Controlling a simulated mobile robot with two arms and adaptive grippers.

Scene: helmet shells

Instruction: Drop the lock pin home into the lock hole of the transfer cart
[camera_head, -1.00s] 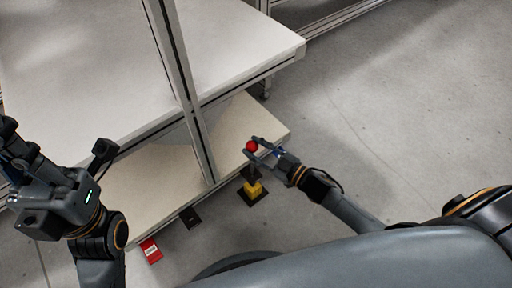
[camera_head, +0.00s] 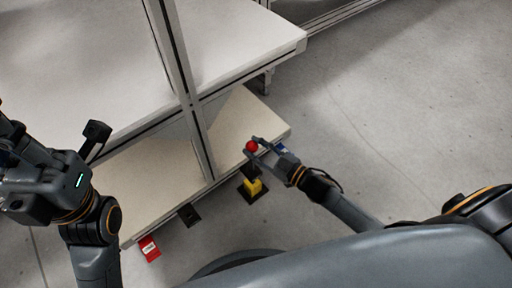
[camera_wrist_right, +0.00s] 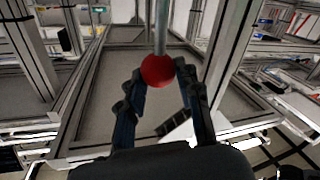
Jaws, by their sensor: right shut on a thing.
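The lock pin has a red ball knob (camera_head: 252,146); in the right wrist view the knob (camera_wrist_right: 157,71) sits between the fingertips, with a grey metal rod (camera_wrist_right: 160,28) running up the picture from it. My right gripper (camera_head: 254,149) is shut on the lock pin. It is above a yellow block (camera_head: 252,186) on a dark plate beside the lower deck's edge. The lock hole cannot be made out, nor whether the pin's tip is in anything. My left gripper (camera_head: 12,150) is at the left edge, partly cut off, away from the pin; its jaws are unclear.
A pale upper deck (camera_head: 75,60) and a lower deck (camera_head: 150,185) with a metal post (camera_head: 180,75) stand at the left. A small dark bracket (camera_head: 189,215) and a red label (camera_head: 149,248) are along the lower edge. Bare floor (camera_head: 400,110) is free at the right.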

